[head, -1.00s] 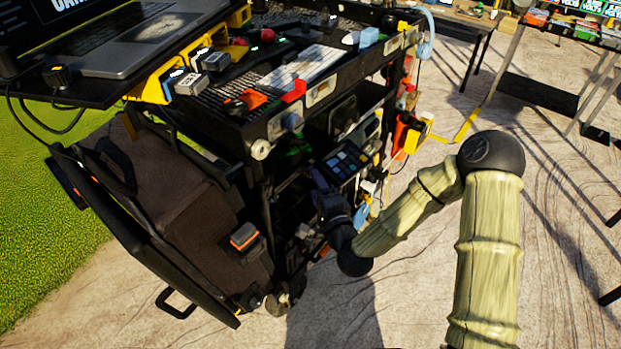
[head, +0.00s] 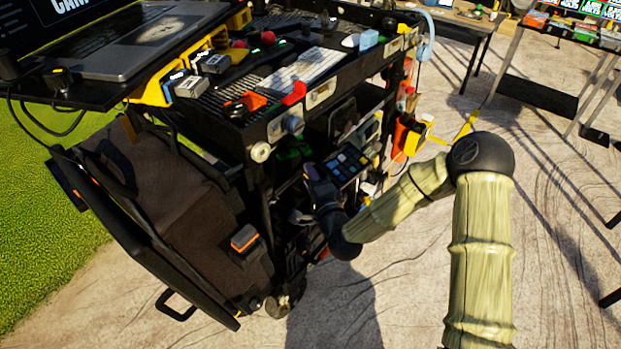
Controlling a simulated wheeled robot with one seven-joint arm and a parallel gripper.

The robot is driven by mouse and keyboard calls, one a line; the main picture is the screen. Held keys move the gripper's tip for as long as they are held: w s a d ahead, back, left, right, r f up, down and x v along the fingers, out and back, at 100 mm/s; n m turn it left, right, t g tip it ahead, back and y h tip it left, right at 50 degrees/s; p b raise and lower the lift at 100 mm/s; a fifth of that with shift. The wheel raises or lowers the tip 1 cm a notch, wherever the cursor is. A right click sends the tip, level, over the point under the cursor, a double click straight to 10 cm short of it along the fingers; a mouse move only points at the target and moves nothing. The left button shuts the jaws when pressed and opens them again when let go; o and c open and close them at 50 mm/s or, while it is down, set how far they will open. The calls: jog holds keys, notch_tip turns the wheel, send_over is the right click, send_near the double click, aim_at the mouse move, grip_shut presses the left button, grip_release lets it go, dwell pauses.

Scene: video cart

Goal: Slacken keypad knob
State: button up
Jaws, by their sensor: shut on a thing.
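The keypad (head: 348,162), a dark panel with a grid of coloured squares, sits on the cart's middle level. My gripper (head: 309,172) is at the keypad's left side, at the front of the cart, with my wrist just below and in front of it. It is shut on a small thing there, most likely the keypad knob. The knob itself is hidden by the fingers and the dark background, so its turn cannot be seen.
A brown bag (head: 190,215) hangs at the left. An orange holder (head: 405,135) is on the right side. The ground right of the cart is open.

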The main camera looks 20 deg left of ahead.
jog(key=g+h+p, duration=0.1)
jog(key=p, duration=0.1)
jog(key=shift+r+n+p, duration=0.2)
jog(key=shift+n+p, duration=0.1)
jog(key=shift+p, duration=0.1)
jog(key=shift+f, duration=0.1)
jog(key=o, duration=1)
